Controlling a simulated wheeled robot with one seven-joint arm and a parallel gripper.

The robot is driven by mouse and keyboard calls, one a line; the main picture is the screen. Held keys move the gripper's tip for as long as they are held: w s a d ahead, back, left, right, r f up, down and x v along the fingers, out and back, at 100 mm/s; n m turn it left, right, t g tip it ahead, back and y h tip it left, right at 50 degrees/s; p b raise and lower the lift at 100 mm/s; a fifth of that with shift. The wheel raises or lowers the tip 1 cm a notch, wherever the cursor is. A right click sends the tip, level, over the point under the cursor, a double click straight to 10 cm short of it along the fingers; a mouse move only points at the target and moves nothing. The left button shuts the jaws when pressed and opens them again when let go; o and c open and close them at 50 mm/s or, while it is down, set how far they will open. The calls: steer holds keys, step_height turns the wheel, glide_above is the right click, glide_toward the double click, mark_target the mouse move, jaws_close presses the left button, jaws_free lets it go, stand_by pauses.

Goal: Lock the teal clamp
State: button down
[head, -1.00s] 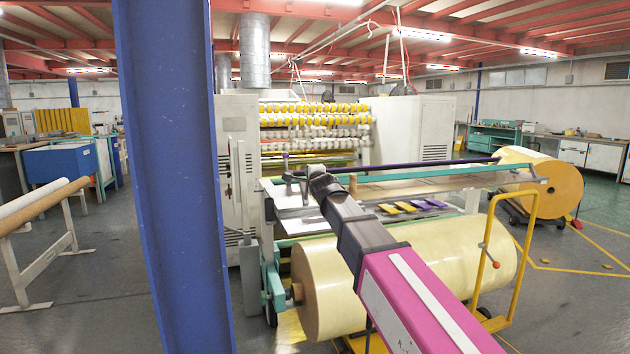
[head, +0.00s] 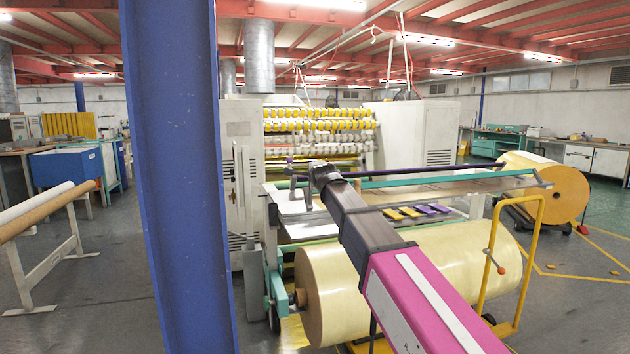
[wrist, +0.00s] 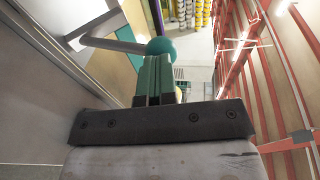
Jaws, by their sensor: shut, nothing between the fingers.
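In the wrist view, my gripper (wrist: 157,62) is shut, its two green fingers side by side with nothing between them. A teal ball knob (wrist: 160,46) on a bent grey lever (wrist: 112,43) sits right at the fingertips; this looks like the handle of the teal clamp. I cannot tell whether the fingers touch the knob. The clamp's base is not clear. In the head view, my gripper end (head: 318,170) is over the left end of the rewinder's table, beside a small grey lever-like part (head: 292,185); the teal knob cannot be made out there.
A large cream roll (head: 400,280) lies below the table. A yellow tube frame (head: 487,270) stands at its right. A blue column (head: 178,180) rises close on the left. Yellow and purple pieces (head: 410,212) lie on the table. A teal bar (head: 450,180) crosses the machine.

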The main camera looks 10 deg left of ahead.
steer(key=w+a+g+h, duration=0.3)
steer(key=w+a+g, duration=0.3)
steer(key=w, duration=0.5)
steer(key=shift+a+r+n+g+h, duration=0.3)
steer(key=shift+a+r+g+h, duration=0.1)
steer(key=shift+g, duration=0.3)
steer(key=shift+f, duration=0.1)
steer(key=v, duration=1.4)
steer(key=shift+w+r, duration=0.15)
steer(key=shift+r, duration=0.2)
